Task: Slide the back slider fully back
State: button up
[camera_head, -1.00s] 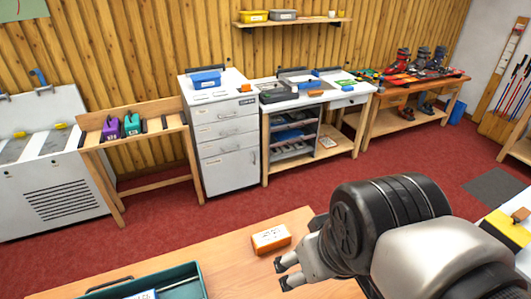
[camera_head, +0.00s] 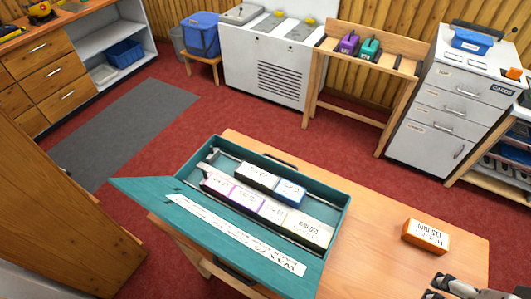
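An open teal box (camera_head: 341,212) lies on the wooden bench, its lettered lid folded down toward the front left. Inside are two rows of wax blocks. The back row has a white-and-black block (camera_head: 257,176) and a blue block (camera_head: 290,192). The front row has several pale blocks (camera_head: 245,204). A small grey metal piece (camera_head: 211,157) sits at the left end of the back row; I cannot tell for sure that it is the back slider. My gripper (camera_head: 434,287) is at the bottom right corner, partly cut off, fingers apart and empty, well away from the box.
An orange box (camera_head: 425,235) lies on the bench (camera_head: 375,240) between the teal box and my gripper. The bench top around it is clear. A tall wooden panel (camera_head: 60,200) stands at the left, beyond a gap from the bench.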

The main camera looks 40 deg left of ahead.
aim_at(206, 176)
jog(key=u, duration=2.25)
jog(key=i+j+z, duration=0.3)
jog(key=i+j, duration=0.15)
jog(key=j, duration=0.2)
jog(key=i+j+z, duration=0.15)
jog(key=j, duration=0.2)
jog(key=i+j+z, duration=0.15)
jog(key=j, duration=0.25)
jog(key=i+j+z, duration=0.15)
jog(key=j, duration=0.25)
jog(key=i, duration=0.05)
